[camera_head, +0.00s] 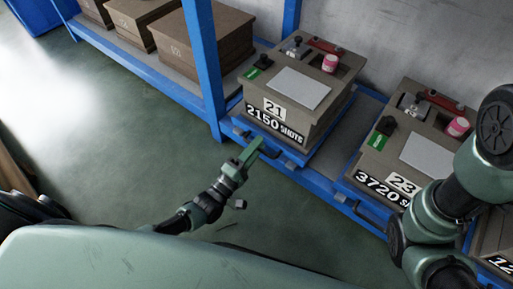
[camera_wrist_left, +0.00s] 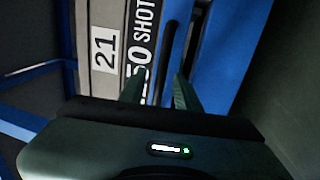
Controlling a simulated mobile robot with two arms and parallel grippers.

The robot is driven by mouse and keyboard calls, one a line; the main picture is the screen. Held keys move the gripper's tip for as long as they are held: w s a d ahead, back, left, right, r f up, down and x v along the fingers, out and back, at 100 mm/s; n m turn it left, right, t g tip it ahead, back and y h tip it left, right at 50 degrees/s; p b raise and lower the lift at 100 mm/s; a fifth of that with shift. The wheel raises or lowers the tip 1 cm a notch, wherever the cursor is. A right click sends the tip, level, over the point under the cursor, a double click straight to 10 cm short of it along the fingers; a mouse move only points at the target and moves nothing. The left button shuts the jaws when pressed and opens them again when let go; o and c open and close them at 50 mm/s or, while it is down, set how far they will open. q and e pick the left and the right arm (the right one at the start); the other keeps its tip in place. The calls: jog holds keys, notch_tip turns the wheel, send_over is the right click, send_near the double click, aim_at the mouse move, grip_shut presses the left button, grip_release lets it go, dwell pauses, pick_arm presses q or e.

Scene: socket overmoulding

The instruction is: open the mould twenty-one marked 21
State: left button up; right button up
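Mould 21 (camera_head: 318,112) is a grey-brown box on the blue rack, its front label reading "21" and "2150 SHOTS". The label also shows sideways in the left wrist view (camera_wrist_left: 105,50). Dark handles (camera_head: 268,151) sit low along the front of its blue support. My left gripper (camera_head: 256,148) is just in front of this lower front edge. In the left wrist view its two fingers (camera_wrist_left: 160,92) stand apart, with a dark bar (camera_wrist_left: 170,50) beyond them. I cannot tell whether the bar lies between the fingers. My right arm shows at the right, but its gripper is not visible.
Mould 23 (camera_head: 424,155), marked "3720", stands to the right on the same rack. A blue post (camera_head: 205,60) rises left of mould 21, with brown boxes (camera_head: 190,45) behind it. The green floor (camera_head: 130,130) in front of the rack is clear.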

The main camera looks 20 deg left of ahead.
pick_arm(q)
grip_shut()
dwell(1.4)
